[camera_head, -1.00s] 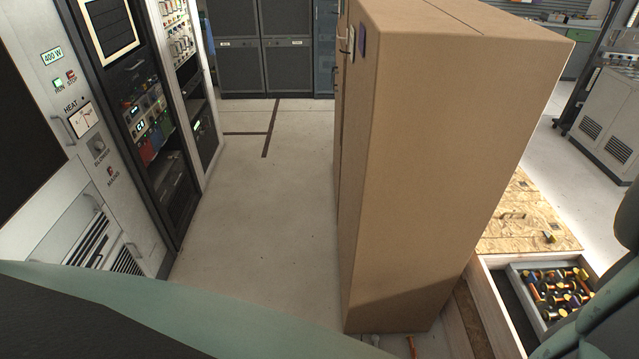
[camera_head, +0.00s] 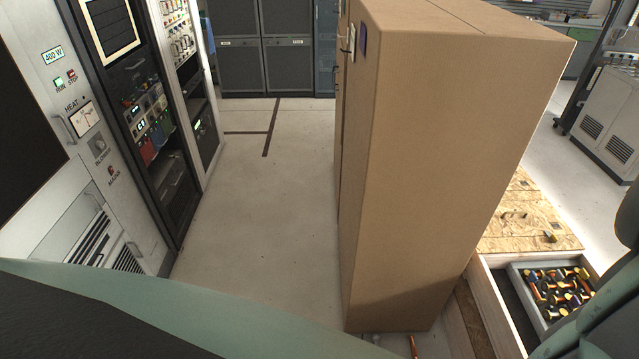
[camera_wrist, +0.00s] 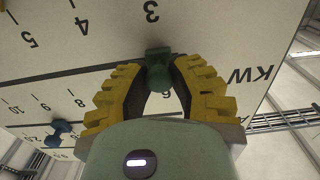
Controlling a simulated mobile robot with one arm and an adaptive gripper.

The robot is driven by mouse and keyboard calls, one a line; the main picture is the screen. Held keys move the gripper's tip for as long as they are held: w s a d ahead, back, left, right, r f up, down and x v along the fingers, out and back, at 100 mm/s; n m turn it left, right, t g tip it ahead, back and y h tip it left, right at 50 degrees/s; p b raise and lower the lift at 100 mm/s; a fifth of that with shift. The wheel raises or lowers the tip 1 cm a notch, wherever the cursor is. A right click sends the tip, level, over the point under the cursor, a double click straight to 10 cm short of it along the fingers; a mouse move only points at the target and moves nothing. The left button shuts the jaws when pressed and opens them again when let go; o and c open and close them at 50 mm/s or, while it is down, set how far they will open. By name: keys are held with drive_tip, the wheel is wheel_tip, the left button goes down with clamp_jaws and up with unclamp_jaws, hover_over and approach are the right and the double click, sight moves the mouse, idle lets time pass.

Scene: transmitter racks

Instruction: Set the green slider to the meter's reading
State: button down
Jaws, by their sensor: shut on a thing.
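In the wrist view, the green slider (camera_wrist: 157,66) is a dark green knob on a white panel. My gripper (camera_wrist: 158,75) is shut on it, with yellow ribbed fingers on both sides. The panel carries a printed scale with a 3 above the knob, a 4 and a 5 toward the left, and the letters KW at the right. A 6 below the knob is partly covered by my gripper. In the head view, a small white-faced meter (camera_head: 83,117) marked HEAT sits on the left rack; its needle is too small to read. My gripper is not visible there.
A blue knob (camera_wrist: 60,132) sits on another scale row in the wrist view. In the head view, a tall brown cabinet (camera_head: 440,170) stands at centre right, and a wooden crate (camera_head: 490,300) with a tray of parts is beside it. The floor aisle (camera_head: 270,200) is clear.

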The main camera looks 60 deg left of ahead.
drive_tip(key=s+d+b, duration=0.3)
drive_tip(key=d, duration=0.2)
drive_tip(key=shift+s+d, duration=0.3)
drive_tip(key=shift+r, duration=0.1)
drive_tip(key=c, duration=0.8)
unclamp_jaws()
drive_tip(key=shift+a, duration=0.1)
drive_tip(key=shift+v, duration=3.8)
